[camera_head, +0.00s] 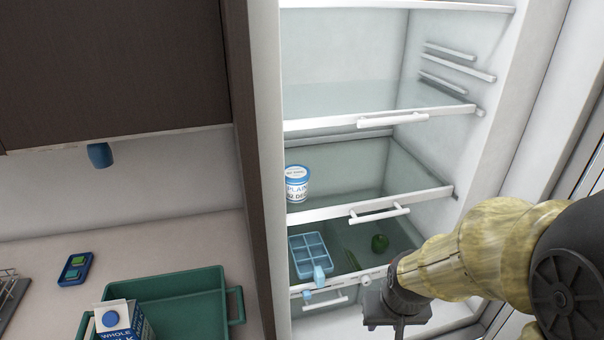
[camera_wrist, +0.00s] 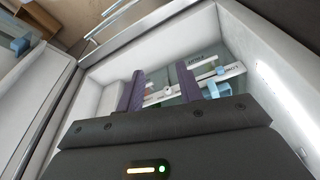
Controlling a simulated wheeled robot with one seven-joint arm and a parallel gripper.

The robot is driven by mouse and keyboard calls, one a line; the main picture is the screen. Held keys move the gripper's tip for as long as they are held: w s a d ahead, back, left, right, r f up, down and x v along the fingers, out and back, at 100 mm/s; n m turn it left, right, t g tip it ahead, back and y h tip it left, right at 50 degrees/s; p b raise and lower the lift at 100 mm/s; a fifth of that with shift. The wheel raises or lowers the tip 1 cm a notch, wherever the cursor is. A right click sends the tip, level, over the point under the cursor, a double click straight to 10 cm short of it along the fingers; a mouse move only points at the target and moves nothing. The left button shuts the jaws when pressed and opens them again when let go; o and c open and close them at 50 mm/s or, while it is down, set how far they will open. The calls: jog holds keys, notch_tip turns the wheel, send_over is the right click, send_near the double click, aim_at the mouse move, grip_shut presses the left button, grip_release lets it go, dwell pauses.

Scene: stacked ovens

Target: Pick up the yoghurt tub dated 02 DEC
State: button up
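A white yoghurt tub (camera_head: 297,186) with a blue rim stands upright on the left of the fridge's middle shelf. Its label reads "PLAIN", and the lettering below, partly cut off at the left, looks like "02 DEC". My gripper (camera_head: 392,312) is at the lower right in the head view, low and to the right of the tub, well apart from it. In the wrist view, the purple fingers of my gripper (camera_wrist: 161,80) stand apart with nothing seen held between them. The tub cannot be made out in the wrist view.
A white shelf handle (camera_head: 380,213) projects below the tub's shelf. The lower drawer holds a blue ice tray (camera_head: 311,254) and a green pepper (camera_head: 380,243). A dark cabinet side (camera_head: 258,150) borders the fridge's left. A green crate (camera_head: 185,309) and milk carton (camera_head: 118,322) stand left.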

jog(key=shift+w, duration=0.25)
jog(key=shift+s, duration=0.1)
jog(key=shift+o, duration=1.1)
jog(key=o, duration=0.4)
jog(key=shift+w+a+r, duration=0.1)
jog(key=shift+w+r, duration=0.1)
jog(key=shift+r, duration=0.1)
jog(key=o, duration=0.6)
jog(key=w+r+t+p, duration=0.2)
jog(key=r, duration=0.1)
jog(key=shift+w+a+r+n, duration=0.15)
jog(key=shift+w+a+n, duration=0.15)
jog(key=shift+a, duration=0.1)
jog(key=w+a+r+n+t+y+p, duration=0.1)
jog(key=w+a+r+t+p, duration=0.1)
jog(key=r, duration=0.4)
jog(key=w+a+r+n+t+y+p, duration=0.1)
jog(key=w+a+r+t+y+p, duration=0.1)
jog(key=a+r, duration=0.3)
jog(key=w+a+r+n+t+y+p, duration=0.1)
jog(key=w+a+r+t+p, duration=0.2)
jog(key=r, duration=0.6)
jog(key=shift+w+a+n+t+y, duration=0.3)
jog(key=shift+w+t+y, duration=0.1)
jog(key=shift+w+t, duration=0.15)
